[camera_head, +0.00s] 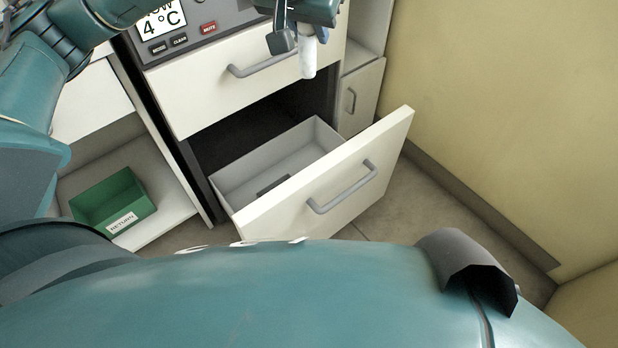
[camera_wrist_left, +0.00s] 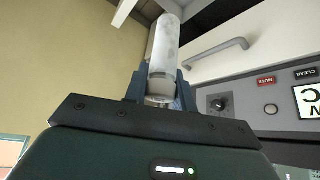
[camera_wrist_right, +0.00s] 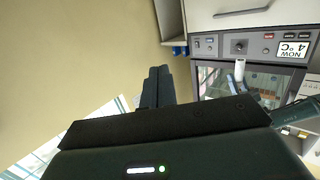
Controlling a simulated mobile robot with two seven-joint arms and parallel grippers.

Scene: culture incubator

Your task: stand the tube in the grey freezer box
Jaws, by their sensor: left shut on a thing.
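My left gripper (camera_head: 301,38) is at the top of the head view, shut on a white capped tube (camera_head: 308,60). The tube points down in front of the upper drawer's face, above the open lower drawer. In the left wrist view the tube (camera_wrist_left: 164,52) sits between the two fingers. It also shows in the right wrist view (camera_wrist_right: 239,70). A dark grey piece (camera_head: 272,185) lies on the open drawer's floor, mostly hidden by the drawer front; I cannot tell whether it is the freezer box. My right gripper (camera_wrist_right: 157,88) looks shut and empty, with its fingers together.
The open lower drawer (camera_head: 335,175) has a grey inside and a white front with a handle. The upper drawer (camera_head: 205,92) is closed, under a 4 °C display (camera_head: 163,22). A green RETURN bin (camera_head: 112,200) stands on the left shelf. A plain wall (camera_head: 510,110) is at right.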

